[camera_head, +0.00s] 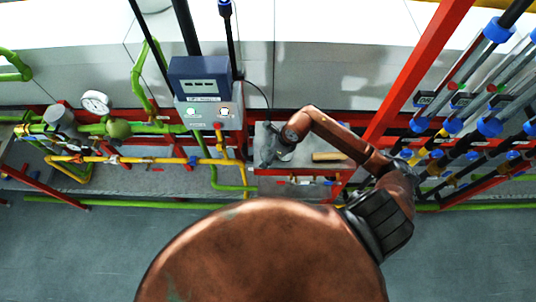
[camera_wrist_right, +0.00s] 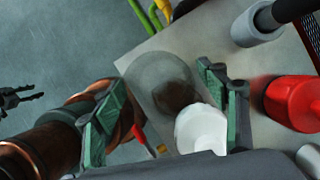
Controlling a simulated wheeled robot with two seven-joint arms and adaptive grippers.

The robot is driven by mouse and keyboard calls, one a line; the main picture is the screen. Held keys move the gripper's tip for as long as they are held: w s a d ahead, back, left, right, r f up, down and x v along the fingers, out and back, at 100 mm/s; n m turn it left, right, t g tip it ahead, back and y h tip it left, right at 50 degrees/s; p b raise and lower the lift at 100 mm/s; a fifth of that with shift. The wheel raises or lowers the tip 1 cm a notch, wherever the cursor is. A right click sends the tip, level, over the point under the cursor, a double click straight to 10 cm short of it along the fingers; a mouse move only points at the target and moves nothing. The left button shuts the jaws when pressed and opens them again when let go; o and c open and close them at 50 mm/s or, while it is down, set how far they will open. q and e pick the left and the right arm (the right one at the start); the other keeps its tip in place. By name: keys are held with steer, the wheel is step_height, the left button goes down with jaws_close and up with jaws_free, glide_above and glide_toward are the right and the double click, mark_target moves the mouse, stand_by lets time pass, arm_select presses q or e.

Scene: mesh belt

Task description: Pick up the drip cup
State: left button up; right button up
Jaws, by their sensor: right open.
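A white, round cup (camera_wrist_right: 199,130), which looks like the drip cup, stands on the grey bench top in the right wrist view. Its near side is cut off by the dark gripper body. My right gripper (camera_wrist_right: 164,98) is open and empty, with green-padded fingers; the cup lies between them, closer to the right finger. I cannot tell whether they touch. In the head view my right gripper (camera_head: 268,158) is over the left part of the bench, and the cup cannot be made out. A small dark claw at the wrist view's left edge may be my left gripper (camera_wrist_right: 22,97).
A clear round vessel (camera_wrist_right: 160,83) is just beyond the cup. A red object (camera_wrist_right: 292,101) and a grey cylinder (camera_wrist_right: 258,24) stand to the right. In the head view, a tan block (camera_head: 328,156) lies on the bench (camera_head: 300,166), beside a red post (camera_head: 405,85) and pipes.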

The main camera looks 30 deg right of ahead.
steer(key=shift+c, duration=0.5)
steer(key=c, duration=1.1)
